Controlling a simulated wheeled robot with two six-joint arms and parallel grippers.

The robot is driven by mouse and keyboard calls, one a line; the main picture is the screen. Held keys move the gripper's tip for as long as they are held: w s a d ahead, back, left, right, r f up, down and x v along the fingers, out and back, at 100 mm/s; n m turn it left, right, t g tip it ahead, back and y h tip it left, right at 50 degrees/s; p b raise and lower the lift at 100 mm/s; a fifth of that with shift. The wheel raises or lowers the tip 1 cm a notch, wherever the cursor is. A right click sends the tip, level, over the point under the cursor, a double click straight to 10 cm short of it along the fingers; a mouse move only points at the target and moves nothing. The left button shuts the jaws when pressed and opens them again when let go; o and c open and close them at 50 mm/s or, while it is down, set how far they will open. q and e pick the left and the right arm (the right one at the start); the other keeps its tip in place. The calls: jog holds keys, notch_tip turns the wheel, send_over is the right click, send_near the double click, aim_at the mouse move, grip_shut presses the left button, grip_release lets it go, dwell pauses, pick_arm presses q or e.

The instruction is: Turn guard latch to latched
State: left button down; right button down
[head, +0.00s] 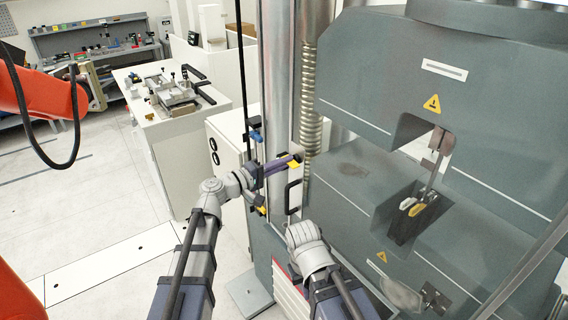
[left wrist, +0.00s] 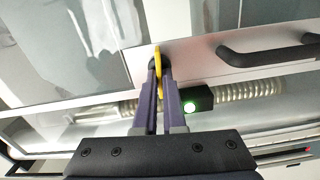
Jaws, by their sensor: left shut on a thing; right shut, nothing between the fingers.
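The guard latch is a small yellow lever (left wrist: 157,59) on the pale frame of the guard. In the left wrist view it stands nearly upright between my fingertips. In the head view only a small yellow bit (head: 294,165) shows at the fingertips. My left gripper (head: 291,162) is shut on this lever; its purple fingers also show in the left wrist view (left wrist: 160,75). Part of the lever is hidden by the fingers. My right gripper (head: 303,236) is lower, in front of the machine; it is shut and empty, with its fingers hard to make out.
A black handle (head: 292,197) is on the guard just below my left gripper. A black box (left wrist: 196,98) with a lit green lamp and a ribbed screw (head: 308,95) are close by. The grey testing machine (head: 375,70) fills the right; open floor (head: 60,215) lies left.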

pick_arm(q)
jog(key=shift+f+n, duration=0.1)
jog(key=shift+n, duration=0.5)
jog(key=c, duration=1)
grip_release()
jog(key=v, duration=0.7)
jog(key=shift+s+a, duration=0.25)
jog(key=shift+a, duration=0.05)
